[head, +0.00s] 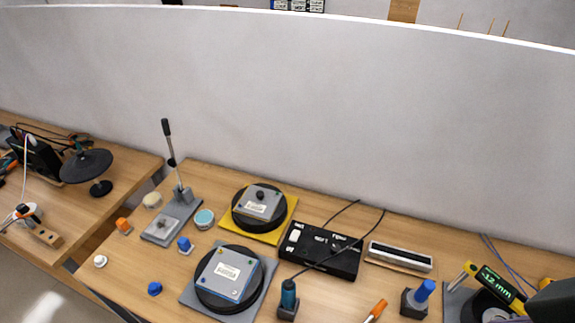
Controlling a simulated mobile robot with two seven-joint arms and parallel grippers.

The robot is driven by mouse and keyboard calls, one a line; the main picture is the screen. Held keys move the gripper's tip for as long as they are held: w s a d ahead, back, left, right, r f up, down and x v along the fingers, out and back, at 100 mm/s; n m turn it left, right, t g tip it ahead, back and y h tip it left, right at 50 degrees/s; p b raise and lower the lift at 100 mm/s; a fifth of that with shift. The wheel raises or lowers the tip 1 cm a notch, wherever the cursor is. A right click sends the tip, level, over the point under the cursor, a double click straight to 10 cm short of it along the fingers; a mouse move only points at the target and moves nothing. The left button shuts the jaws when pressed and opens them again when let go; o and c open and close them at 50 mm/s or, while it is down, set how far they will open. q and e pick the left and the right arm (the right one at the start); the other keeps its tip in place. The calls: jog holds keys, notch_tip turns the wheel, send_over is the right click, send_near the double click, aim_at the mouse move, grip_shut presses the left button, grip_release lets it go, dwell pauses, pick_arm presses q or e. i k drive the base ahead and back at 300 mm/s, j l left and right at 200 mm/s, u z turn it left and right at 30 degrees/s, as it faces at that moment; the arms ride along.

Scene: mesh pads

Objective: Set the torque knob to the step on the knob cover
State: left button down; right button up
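A black control box (345,262) with white markings and a white patch lies on the bench right of centre. A cable runs from it toward a dark blue driver-like tool (288,295) standing in a dark holder at the front. I cannot make out which part is the torque knob, nor a knob cover with a readable step. A dark rounded shape (556,302) at the lower right edge may be my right gripper or arm; no fingertips show and nothing is seen in its grasp. My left gripper is not in view.
Two round black turntables with grey plates stand on a yellow pad (284,226) and a grey pad (190,292). A lever press (160,228) is at left. A blue-topped block (417,298), an orange-handled tool (377,309) and a green display (497,281) are at right. A wall (300,110) rises behind.

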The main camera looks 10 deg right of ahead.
aim_at(335, 248)
jog(key=l+z, duration=0.2)
jog(key=z, duration=0.15)
jog(key=j+z, duration=0.2)
jog(key=z, duration=0.3)
jog(key=u, duration=0.7)
jog(key=i+j+z, duration=0.1)
jog(key=i+j, duration=0.25)
jog(key=i+j+z, duration=0.1)
jog(key=i+j, duration=0.2)
jog(key=i+j+z, duration=0.1)
jog(key=i+j, duration=0.2)
jog(key=j, duration=0.2)
jog(key=i+j+z, duration=0.15)
jog(key=j, duration=0.3)
jog(key=i+j+z, duration=0.1)
jog(key=i+j, duration=0.25)
jog(key=j, duration=0.1)
